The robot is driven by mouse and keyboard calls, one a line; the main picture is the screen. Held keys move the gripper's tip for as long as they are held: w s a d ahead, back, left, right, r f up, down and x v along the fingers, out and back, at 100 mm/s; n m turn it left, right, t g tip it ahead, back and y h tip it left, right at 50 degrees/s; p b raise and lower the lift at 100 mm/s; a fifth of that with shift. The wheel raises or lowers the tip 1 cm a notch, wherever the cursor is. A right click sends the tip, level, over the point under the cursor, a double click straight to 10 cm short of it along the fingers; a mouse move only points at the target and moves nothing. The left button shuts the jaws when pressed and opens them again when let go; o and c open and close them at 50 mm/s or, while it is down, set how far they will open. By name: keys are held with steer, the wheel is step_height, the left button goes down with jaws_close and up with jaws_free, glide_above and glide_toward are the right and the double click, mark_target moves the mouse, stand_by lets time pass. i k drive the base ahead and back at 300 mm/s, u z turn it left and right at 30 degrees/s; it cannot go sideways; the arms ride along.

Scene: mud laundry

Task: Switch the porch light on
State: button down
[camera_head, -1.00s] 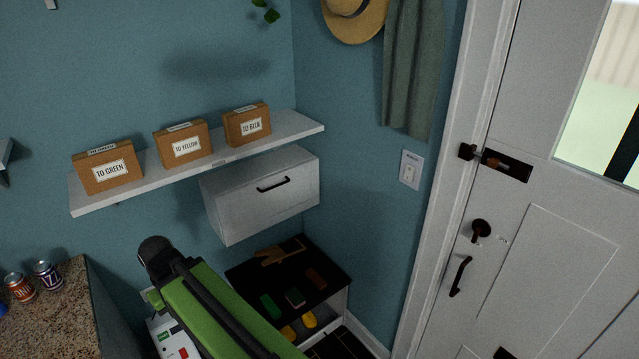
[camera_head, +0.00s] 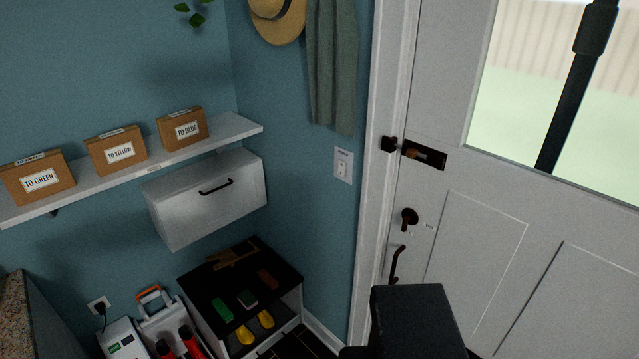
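A white wall plate with a light switch (camera_head: 343,165) is on the blue wall, just left of the door frame. A small label shows at its top but is too small to read. Which way the rocker is set cannot be told. A dark block (camera_head: 415,320) at the bottom edge, right of the middle, looks like part of my arm. My gripper's fingers are not in view. No lit porch lamp can be made out through the door window.
The white door (camera_head: 480,235) with a dark latch and handle is shut at the right. A shelf (camera_head: 235,128) with boxes and a white cabinet (camera_head: 205,200) are left of the switch. A hanging green cloth (camera_head: 332,70) is above it. A low rack (camera_head: 290,290) stands below.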

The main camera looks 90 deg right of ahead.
mark_target(341, 168)
steer(key=z, duration=0.15)
steer(key=i, duration=0.95)
steer(key=u, duration=0.25)
steer(key=k, duration=0.8)
steer(key=z, duration=0.25)
steer(key=i, duration=0.85)
steer(key=u, duration=0.1)
